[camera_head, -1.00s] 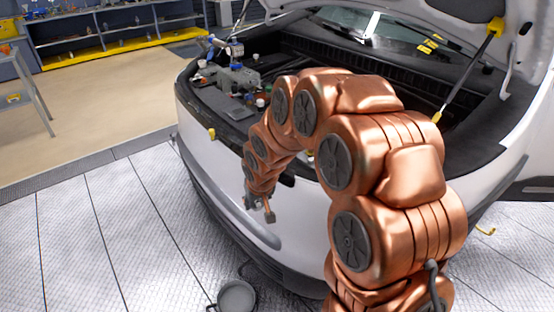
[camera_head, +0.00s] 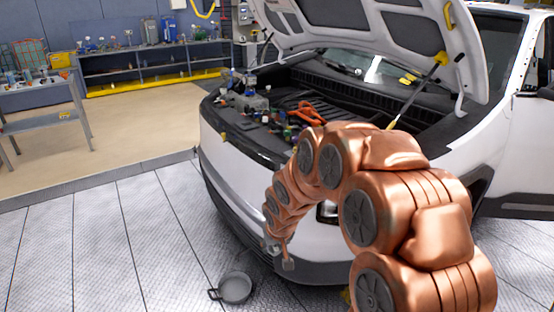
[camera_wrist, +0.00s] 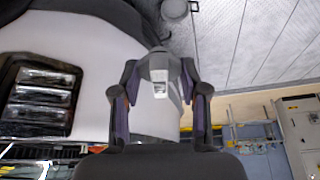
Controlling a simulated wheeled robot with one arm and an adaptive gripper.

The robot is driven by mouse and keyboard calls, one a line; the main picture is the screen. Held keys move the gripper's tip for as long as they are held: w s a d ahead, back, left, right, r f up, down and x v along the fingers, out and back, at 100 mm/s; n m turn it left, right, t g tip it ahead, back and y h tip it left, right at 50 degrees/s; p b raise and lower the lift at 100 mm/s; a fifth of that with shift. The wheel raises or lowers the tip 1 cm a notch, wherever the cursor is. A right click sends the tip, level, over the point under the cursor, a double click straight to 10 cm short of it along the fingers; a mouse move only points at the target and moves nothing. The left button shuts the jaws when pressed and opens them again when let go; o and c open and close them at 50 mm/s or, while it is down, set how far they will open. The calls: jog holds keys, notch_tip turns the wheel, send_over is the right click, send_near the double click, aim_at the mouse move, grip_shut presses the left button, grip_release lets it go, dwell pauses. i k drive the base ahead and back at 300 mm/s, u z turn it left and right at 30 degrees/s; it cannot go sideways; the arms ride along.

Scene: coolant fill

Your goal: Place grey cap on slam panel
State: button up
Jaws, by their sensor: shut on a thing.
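My gripper (camera_wrist: 160,85) is shut on the grey cap (camera_wrist: 156,66), which sits between the two fingers in the wrist view. In the head view my gripper (camera_head: 281,256) hangs low in front of the white car's bumper, apart from it; the cap is too small to make out there. The slam panel (camera_head: 243,133), the dark strip along the front edge of the open engine bay, lies above and behind my gripper. My arm hides part of its right side.
The hood (camera_head: 365,30) is open, held by a strut (camera_head: 416,92). Several tools and parts crowd the bay's left side, and orange pliers-like handles (camera_head: 306,112) lie near its middle. A round pan (camera_head: 236,288) stands on the floor. Floor to the left is clear.

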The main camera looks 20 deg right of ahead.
aim_at(271, 147)
jog(key=u, duration=0.8)
jog(key=i, duration=1.85)
jog(key=z, duration=0.8)
